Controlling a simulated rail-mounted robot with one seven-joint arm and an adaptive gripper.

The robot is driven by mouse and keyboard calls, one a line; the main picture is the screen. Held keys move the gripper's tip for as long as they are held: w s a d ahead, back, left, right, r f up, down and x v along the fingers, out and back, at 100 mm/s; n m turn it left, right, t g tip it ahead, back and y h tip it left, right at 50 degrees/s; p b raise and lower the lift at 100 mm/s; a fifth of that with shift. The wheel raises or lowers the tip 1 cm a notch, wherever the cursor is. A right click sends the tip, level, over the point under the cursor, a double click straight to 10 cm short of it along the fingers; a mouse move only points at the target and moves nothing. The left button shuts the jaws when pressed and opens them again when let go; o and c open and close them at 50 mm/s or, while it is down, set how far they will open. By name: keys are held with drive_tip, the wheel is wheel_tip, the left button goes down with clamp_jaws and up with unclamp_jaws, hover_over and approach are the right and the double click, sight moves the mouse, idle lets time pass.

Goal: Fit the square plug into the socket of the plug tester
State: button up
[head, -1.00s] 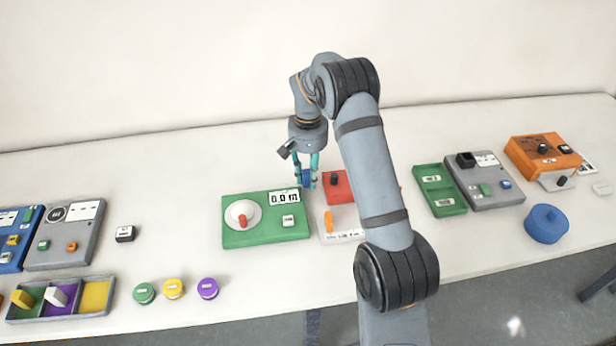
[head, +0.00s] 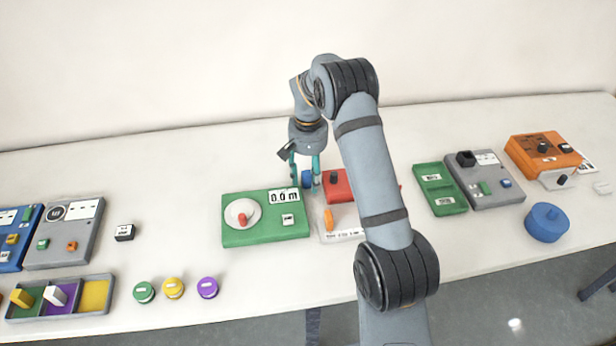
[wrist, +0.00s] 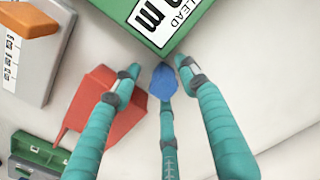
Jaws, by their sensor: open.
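My gripper (head: 305,176) is open, with its teal fingers spread low over the bench behind the green box. In the wrist view the fingers (wrist: 155,78) stand on either side of a small blue piece (wrist: 163,80), with a third teal finger below it. The blue piece also shows between the fingers in the head view (head: 307,180). I cannot tell whether it is touched, or whether it is the square plug. A grey box (head: 497,195) with a black square block (head: 466,159) stands at the right; I cannot tell which box is the plug tester.
The green box (head: 265,232) with a display stands just in front of my gripper. A red piece (head: 335,184) and a white box with an orange lever (head: 328,219) lie right of it, partly behind my arm.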

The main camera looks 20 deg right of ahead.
sight(308, 173)
drive_tip(key=shift+r, duration=0.1)
wheel_tip(308, 173, up, 12)
drive_tip(key=shift+w+r+p, duration=0.1)
drive_tip(key=shift+p, duration=0.3)
drive_tip(key=shift+c, duration=0.3)
